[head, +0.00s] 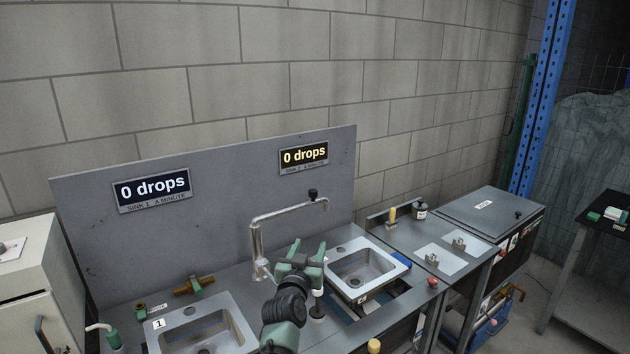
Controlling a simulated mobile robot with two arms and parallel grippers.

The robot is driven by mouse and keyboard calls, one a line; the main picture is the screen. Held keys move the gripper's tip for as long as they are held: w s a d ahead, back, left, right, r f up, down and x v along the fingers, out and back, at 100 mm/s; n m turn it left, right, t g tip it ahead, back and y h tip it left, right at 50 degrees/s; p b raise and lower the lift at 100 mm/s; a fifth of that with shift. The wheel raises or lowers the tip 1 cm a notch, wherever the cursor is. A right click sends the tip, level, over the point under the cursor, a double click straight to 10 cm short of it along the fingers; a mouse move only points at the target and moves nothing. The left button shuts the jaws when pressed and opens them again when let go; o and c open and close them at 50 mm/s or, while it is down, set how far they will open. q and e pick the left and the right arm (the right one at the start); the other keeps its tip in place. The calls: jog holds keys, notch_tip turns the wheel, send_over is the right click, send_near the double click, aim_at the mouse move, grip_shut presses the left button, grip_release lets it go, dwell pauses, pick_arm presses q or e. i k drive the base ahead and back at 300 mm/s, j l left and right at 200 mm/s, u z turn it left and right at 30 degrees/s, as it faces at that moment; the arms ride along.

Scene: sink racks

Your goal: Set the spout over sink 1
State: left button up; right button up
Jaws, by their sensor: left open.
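The spout (285,213) is a grey metal pipe. It rises from the counter between the two sinks, and its upper arm reaches right, toward the right-hand sink (341,284). A black knob (313,194) stands near the spout's far end. Sink 1 (237,323) is the metal basin at the lower left, marked with a "1" label (158,323). My left gripper (307,251) is open and empty, below the spout's arm and right of its upright, apart from the knob. My arm hides part of the counter between the sinks. My right gripper is not in view.
Two displays on the grey back panel (225,235) read "0 drops": one over sink 1 (152,189), one further right (304,156). A brass fitting (193,285) lies behind sink 1. A white cabinet (38,285) stands left. A lower bench (430,240) stands right.

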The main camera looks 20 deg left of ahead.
aim_at(313, 194)
jog(key=i+j, duration=0.35)
jog(key=i, duration=0.2)
jog(key=i+j, duration=0.35)
jog(key=i, duration=0.2)
